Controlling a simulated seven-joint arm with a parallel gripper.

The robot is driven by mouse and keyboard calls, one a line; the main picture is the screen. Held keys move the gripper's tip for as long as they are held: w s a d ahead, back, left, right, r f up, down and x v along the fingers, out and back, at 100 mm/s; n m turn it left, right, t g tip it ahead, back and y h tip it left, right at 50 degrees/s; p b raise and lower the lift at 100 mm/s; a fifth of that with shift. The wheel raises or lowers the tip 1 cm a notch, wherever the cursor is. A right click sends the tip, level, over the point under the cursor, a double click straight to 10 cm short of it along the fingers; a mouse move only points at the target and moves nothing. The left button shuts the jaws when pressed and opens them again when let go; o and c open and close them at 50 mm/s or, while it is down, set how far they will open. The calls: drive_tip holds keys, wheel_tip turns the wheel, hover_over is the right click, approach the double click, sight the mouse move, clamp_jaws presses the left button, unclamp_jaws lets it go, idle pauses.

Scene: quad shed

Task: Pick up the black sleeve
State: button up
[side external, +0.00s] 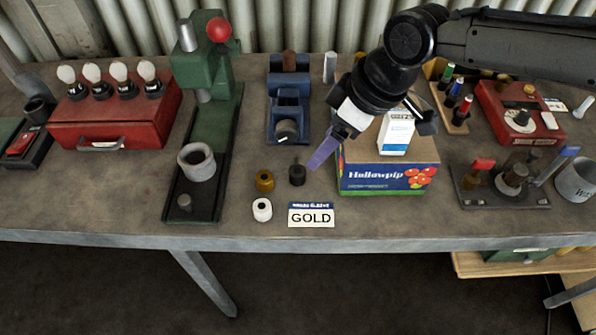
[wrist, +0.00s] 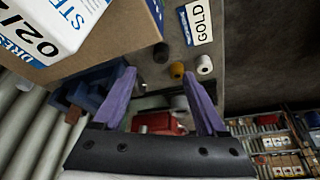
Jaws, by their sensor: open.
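The black sleeve (side external: 297,175) stands on the bench, a small dark cylinder. It also shows in the wrist view (wrist: 161,52), beyond the fingertips and between their lines. A brass-coloured sleeve (side external: 264,181) and a white sleeve (side external: 262,210) stand close by, to its left in the side view. A card reading GOLD (side external: 311,215) lies in front of them. My gripper (side external: 320,157) is open and empty, with purple fingers (wrist: 158,73). In the side view one purple fingertip appears just right of and above the black sleeve; the other finger is not clear there.
A cardboard box (side external: 388,178) with a white carton (side external: 396,132) on it stands beside my gripper. A green press (side external: 205,110) and a blue vise-like fixture (side external: 288,100) stand left and behind. Bare bench lies around the sleeves; its front edge is near.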

sight(300, 172)
drive_tip(key=x, duration=1)
drive_tip(key=shift+a+f, duration=0.3)
clamp_jaws()
